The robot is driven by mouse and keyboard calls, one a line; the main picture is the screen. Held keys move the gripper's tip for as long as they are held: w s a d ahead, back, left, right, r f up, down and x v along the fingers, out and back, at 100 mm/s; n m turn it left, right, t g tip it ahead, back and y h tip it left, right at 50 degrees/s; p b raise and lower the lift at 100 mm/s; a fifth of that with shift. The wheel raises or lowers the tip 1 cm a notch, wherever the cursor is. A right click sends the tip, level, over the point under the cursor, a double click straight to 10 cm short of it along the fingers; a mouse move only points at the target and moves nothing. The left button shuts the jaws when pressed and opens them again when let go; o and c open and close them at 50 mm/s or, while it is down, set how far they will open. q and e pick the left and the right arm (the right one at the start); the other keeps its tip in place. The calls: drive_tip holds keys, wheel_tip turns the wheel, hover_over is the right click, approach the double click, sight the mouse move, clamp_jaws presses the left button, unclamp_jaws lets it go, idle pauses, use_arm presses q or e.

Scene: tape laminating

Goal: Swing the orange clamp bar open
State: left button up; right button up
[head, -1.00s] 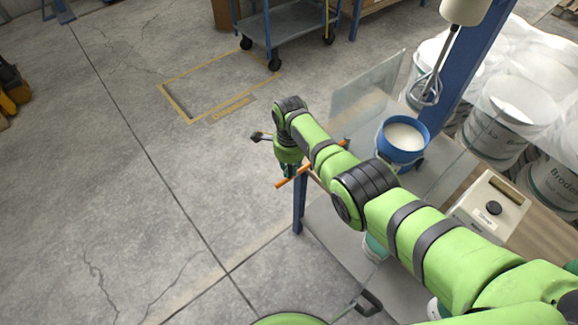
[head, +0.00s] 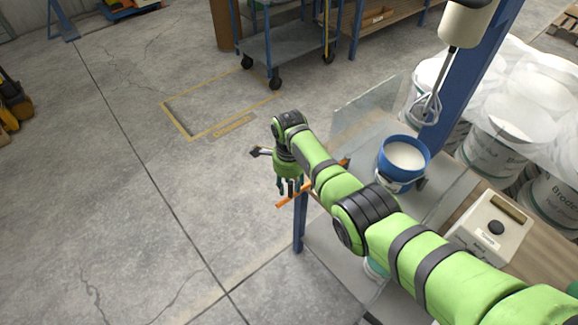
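The orange clamp bar (head: 284,203) is a thin bar slanting from lower left to upper right at the far left end of the bench. My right arm crosses in front of it and hides its middle; a short orange piece shows past the arm. My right gripper (head: 291,188) points down at the bar's left part, just above or behind it. Its two fingers look spread, with a dark part between them. I cannot tell whether it touches the bar. My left gripper is not in view.
A clear upright panel (head: 367,110) stands behind the arm. A blue bucket of white stuff (head: 404,158), a mixer whisk (head: 427,107) and a beige box (head: 488,230) are on the right. White tubs (head: 497,150) stand behind.

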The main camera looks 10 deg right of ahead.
wheel_tip(320, 180, up, 10)
drive_tip(key=shift+r, duration=0.2)
idle(0.6)
